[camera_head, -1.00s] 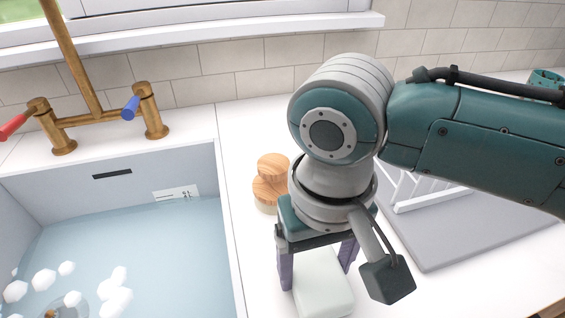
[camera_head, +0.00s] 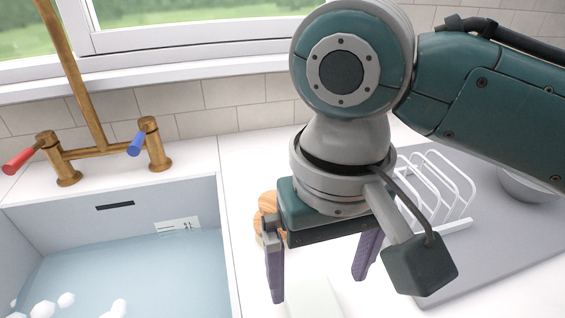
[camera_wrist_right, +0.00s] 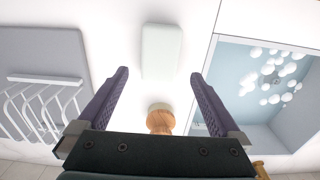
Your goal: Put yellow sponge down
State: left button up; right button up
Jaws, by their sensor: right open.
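A pale, whitish-green block (camera_head: 315,301) lies flat on the white counter, right of the sink. Its colour looks more white-green than yellow, and no clearly yellow sponge is in sight. The lower part of the block is cut off by the head view's bottom edge. The whole block shows in the right wrist view (camera_wrist_right: 162,50). My right gripper (camera_head: 318,289) is open and empty above the counter, its purple fingers spread wider than the block. In the wrist view the fingers (camera_wrist_right: 159,73) stand either side, apart from it. My left gripper is not in view.
A sink (camera_head: 228,250) with water and foam is at left, with a brass tap (camera_head: 100,150) behind. A round wooden-topped item (camera_wrist_right: 160,121) stands near the block. A white rack (camera_head: 440,185) and a bowl (camera_head: 530,187) are on a grey mat (camera_head: 480,262) at right.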

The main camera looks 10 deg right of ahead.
aim_at(315, 306)
notch_tip(315, 306, up, 5)
jog(key=s+a+f+n+t+y, duration=0.2)
jog(key=s+a+f+y, duration=0.1)
jog(key=s, duration=0.3)
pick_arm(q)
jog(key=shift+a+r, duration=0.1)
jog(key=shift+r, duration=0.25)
pick_arm(e)
jog(key=s+d+h, duration=0.1)
jog(key=s+d, duration=0.2)
jog(key=d, duration=0.3)
jog(key=s+d+f+t+h, duration=0.1)
jog(key=s+d, duration=0.2)
jog(key=d, duration=0.3)
jog(key=shift+s+d+t+h, duration=0.2)
jog(key=shift+s+t+h, duration=0.1)
jog(key=shift+s+h, duration=0.1)
pick_arm(q)
jog(key=shift+p, duration=0.3)
pick_arm(e)
jog(key=shift+f, duration=0.1)
